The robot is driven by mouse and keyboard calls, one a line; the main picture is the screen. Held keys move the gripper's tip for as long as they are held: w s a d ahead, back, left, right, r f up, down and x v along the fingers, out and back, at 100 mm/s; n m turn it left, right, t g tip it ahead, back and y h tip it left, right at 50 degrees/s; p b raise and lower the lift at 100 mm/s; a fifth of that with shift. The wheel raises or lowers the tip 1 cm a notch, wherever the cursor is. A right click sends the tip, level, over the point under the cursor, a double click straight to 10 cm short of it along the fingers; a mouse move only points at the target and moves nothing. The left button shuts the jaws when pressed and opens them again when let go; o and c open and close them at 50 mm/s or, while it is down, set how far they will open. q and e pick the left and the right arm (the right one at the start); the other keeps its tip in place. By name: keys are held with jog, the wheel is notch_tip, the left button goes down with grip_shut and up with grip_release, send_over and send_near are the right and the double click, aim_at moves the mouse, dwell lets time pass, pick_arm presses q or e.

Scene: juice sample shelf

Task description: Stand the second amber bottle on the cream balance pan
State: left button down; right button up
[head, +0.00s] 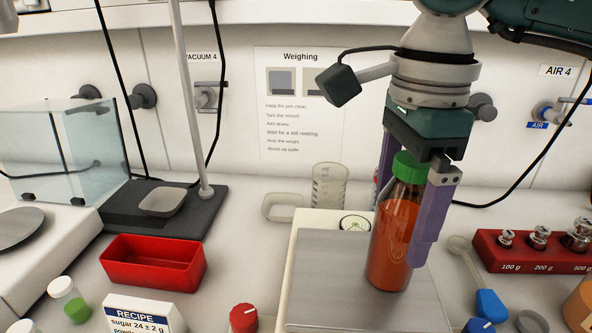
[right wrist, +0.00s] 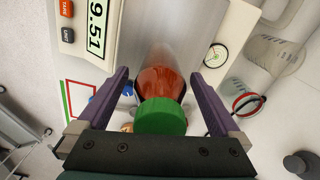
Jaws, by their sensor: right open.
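An amber bottle (head: 392,240) with a green cap (head: 410,167) stands upright on the grey metal pan (head: 330,275) of the cream balance (head: 291,255). My right gripper (head: 405,224) is open, its purple fingers on either side of the bottle's upper part. In the right wrist view, the bottle (right wrist: 163,82) lies between the spread fingers (right wrist: 158,79), with a gap visible on both sides. The balance display (right wrist: 97,30) partly shows, reading "9.51" at its visible end. My left gripper is not in view.
A red tray (head: 153,264), a recipe card (head: 143,314) and a green-filled vial (head: 70,300) are at left. A red weight block (head: 490,253) and a blue-handled scoop (head: 490,304) are at right. A clear beaker (head: 328,186) stands behind the balance.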

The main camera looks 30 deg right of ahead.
notch_tip(320, 180, up, 12)
jog(key=shift+b, duration=0.55)
